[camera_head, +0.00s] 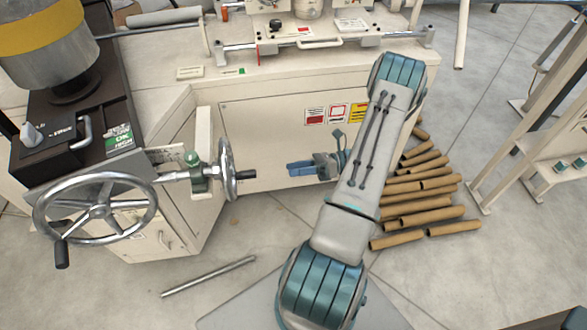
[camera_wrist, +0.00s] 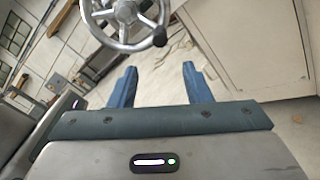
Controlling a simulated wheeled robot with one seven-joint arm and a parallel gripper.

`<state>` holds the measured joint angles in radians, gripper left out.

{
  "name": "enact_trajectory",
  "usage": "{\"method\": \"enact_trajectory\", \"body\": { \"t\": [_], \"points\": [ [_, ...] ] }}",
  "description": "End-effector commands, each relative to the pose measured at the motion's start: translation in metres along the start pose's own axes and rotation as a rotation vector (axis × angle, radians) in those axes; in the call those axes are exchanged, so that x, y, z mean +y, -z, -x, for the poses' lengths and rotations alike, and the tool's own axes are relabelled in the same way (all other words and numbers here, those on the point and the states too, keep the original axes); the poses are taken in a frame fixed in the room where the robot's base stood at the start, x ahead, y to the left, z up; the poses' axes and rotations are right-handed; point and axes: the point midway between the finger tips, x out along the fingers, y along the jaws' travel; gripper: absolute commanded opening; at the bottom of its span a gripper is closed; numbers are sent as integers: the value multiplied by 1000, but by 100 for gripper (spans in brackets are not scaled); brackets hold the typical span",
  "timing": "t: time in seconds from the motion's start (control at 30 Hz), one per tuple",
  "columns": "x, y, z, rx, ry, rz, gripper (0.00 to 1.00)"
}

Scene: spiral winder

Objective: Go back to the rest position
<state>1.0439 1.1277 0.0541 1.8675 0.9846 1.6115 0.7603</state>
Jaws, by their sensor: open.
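My gripper (camera_head: 303,168) is in front of the cream machine cabinet, partly behind my arm in the head view. In the wrist view its two blue fingers (camera_wrist: 160,85) are spread apart with nothing between them. A metal handwheel (camera_wrist: 128,20) lies beyond the fingers at the top of the wrist view. The gripper touches nothing that I can see.
The spiral winder's cabinet (camera_head: 265,135) stands behind my arm. A large handwheel (camera_head: 95,205) and a smaller handwheel (camera_head: 228,170) stick out at the left. Several cardboard tubes (camera_head: 415,212) and a metal rod (camera_head: 208,276) lie on the floor. A cream frame (camera_head: 510,130) stands right.

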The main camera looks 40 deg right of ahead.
Motion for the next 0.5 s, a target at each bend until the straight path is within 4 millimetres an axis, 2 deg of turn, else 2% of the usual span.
{"method": "enact_trajectory", "body": {
  "t": [0.33, 0.5],
  "points": [
    [0, -1, -1, 3, -1, 3, 44],
    [14, -17, -14, 99, -32, 67, 44]
  ]
}}
